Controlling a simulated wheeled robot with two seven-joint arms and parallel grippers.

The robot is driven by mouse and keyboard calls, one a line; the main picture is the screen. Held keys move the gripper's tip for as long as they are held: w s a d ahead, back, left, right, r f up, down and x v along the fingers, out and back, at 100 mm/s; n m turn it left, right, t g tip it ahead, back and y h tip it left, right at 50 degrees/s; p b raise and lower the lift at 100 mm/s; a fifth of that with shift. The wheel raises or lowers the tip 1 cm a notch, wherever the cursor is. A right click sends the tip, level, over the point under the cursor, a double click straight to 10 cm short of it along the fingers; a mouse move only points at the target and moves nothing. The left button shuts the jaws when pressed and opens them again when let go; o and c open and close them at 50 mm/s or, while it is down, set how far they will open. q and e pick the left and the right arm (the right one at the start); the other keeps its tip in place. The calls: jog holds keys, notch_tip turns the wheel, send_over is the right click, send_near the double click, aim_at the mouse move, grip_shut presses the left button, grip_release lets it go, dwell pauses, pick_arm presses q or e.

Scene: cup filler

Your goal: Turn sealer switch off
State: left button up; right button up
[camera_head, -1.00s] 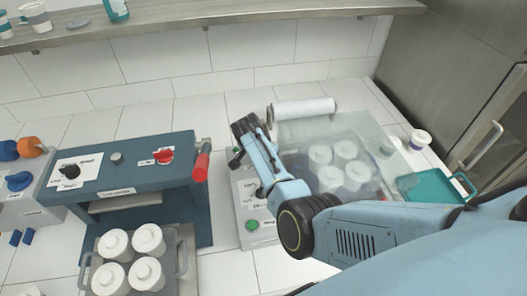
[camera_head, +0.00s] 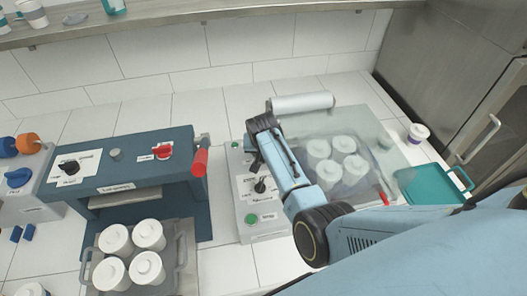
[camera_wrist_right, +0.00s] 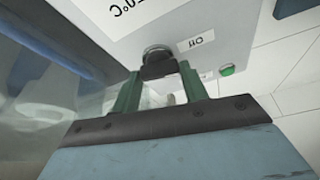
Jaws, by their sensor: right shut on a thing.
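My right gripper (camera_head: 252,148) comes in from the right over the grey control box (camera_head: 248,205). In the right wrist view its green fingers (camera_wrist_right: 160,76) are shut on a small black knob (camera_wrist_right: 156,58), next to a small label on the grey panel. In the head view the gripper hides this knob. Another black knob with a dial label (camera_head: 260,186) and a green button (camera_head: 252,219) are nearer on the same box. The green button also shows in the wrist view (camera_wrist_right: 227,70). My left gripper is not in view.
A film roll (camera_head: 302,102) and a clear cover (camera_head: 375,135) over several white cups (camera_head: 343,145) are right of the box. A blue machine (camera_head: 135,172) with a red handle (camera_head: 200,160) stands left. A teal tray (camera_head: 432,186) is at the right.

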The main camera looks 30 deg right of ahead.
jog(key=shift+r, duration=0.1)
jog(key=o, duration=1)
jog(key=v, duration=1.3)
jog(key=shift+s+r, duration=0.1)
jog(key=shift+s, duration=0.05)
